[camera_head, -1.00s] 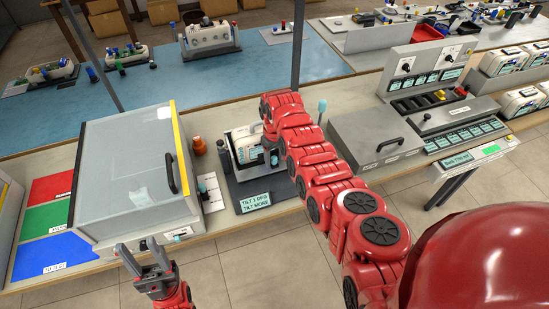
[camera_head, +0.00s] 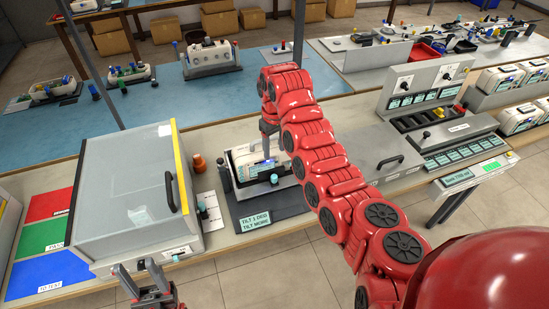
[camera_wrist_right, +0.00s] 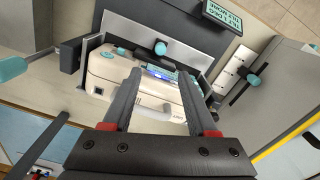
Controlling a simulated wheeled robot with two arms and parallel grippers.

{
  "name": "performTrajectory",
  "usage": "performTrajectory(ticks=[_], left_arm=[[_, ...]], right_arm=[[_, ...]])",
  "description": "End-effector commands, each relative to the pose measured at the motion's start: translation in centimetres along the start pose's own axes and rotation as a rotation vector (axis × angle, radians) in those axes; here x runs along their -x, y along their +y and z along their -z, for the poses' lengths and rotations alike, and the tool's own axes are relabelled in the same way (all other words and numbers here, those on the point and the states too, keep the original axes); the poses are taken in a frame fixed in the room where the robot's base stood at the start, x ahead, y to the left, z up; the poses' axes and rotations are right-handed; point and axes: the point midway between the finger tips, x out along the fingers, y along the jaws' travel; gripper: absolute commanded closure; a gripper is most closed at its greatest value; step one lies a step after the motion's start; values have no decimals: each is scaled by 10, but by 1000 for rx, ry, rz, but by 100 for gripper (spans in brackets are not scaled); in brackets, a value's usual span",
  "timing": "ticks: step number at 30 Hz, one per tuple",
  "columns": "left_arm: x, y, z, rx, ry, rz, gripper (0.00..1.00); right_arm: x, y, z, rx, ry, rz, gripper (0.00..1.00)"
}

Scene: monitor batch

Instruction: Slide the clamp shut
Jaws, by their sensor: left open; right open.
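A white monitor (camera_head: 243,157) sits in a fixture with a dark base (camera_head: 285,200) and grey upright plates, beside a sign reading TILT 1 DEG, TILT MORE (camera_head: 254,220). A teal knob (camera_head: 274,178) is at the fixture's near side; it also shows in the right wrist view (camera_wrist_right: 160,47). Other teal handles stand left (camera_wrist_right: 12,68) and right (camera_wrist_right: 253,80) there. I cannot tell which part is the clamp. My right gripper (camera_wrist_right: 160,76) is open and empty over the monitor, its tips short of the near knob. My left gripper (camera_head: 143,281) is open and empty before the grey box.
A large grey box (camera_head: 130,195) with a yellow edge and dark handle stands left of the fixture. A grey lidded case (camera_head: 375,150) stands to the right, partly behind my right arm. Bare bench lies along the front edge.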

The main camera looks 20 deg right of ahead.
Motion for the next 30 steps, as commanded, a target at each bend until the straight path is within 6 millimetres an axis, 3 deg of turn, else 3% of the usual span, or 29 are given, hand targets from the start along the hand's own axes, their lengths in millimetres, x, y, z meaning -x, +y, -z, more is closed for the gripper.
performTrajectory(ticks=[9, 30], left_arm=[[2, 0, 0, 0, 0, 0, 50], [2, 0, 0, 0, 0, 0, 50]], right_arm=[[32, 0, 0, 1, -2, 0, 42], [34, 0, -1, 1, -3, 0, 42]])
